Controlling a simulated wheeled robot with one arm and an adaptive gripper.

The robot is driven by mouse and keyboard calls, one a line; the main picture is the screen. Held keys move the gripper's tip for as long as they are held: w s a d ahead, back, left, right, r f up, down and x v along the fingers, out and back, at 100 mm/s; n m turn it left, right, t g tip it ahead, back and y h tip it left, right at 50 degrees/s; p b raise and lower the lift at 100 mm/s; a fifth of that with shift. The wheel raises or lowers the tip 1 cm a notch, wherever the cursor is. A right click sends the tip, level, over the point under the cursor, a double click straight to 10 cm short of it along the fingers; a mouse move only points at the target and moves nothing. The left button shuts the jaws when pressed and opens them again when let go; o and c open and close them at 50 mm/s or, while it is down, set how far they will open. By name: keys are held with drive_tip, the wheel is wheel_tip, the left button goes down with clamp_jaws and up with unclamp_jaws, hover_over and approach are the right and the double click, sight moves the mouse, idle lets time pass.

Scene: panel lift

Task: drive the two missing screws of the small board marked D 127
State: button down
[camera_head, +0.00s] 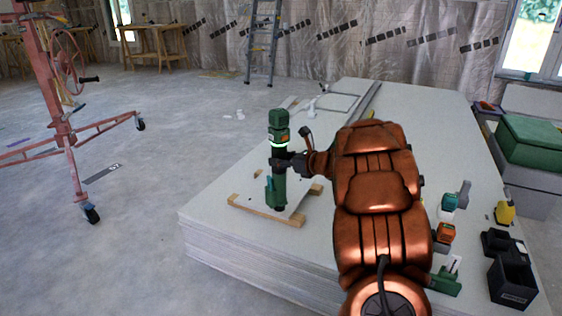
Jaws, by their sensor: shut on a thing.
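My gripper (289,162) is shut around the middle of a green and black screwdriver tool (278,135), which it holds upright. A light green ring glows near the tool's top. The tool's lower end is over a small grey board (248,196), which lies on wooden battens (262,215) on top of the panel stack. I cannot tell whether the tool's tip touches the board. The board's marking and its screws are too small to read, and the tool hides part of the board.
The panel stack (225,235) fills the middle. On its right side stand a green tool (447,203), an orange and green item (445,233), a yellow bottle (505,212) and a black holder (512,280). A red panel lift (58,130) stands left, with clear floor between.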

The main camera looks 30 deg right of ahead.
sight(285, 148)
drive_tip(key=shift+r+p, duration=0.45)
drive_tip(key=shift+r, duration=1.45)
